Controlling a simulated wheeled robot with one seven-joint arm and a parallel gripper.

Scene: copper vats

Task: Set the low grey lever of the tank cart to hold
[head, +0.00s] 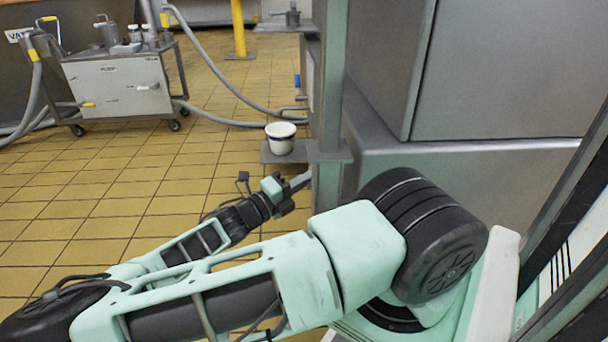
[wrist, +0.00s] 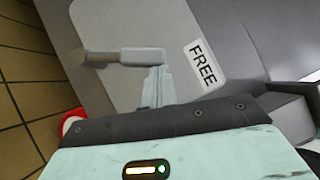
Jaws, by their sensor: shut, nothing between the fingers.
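The grey lever (wrist: 115,57) shows in the wrist view, lying sideways across a light grey plate (wrist: 170,20), with its darker, blurred end to the left. A white label (wrist: 203,63) reading FREE is to the right of the lever. My gripper (wrist: 155,78) is shut and empty, its fingertips overlapping the lever's right part in the picture; I cannot tell whether they touch. In the head view my gripper (head: 303,180) is beside a green post, low over the floor. The lever cannot be made out there, and no hold label shows.
A green post (head: 328,100) and a large grey housing (head: 510,75) stand right of my gripper. A white bucket (head: 281,138) is on a grey plate behind it. A pump cart (head: 118,85) with hoses stands at the left. The tiled floor between is clear.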

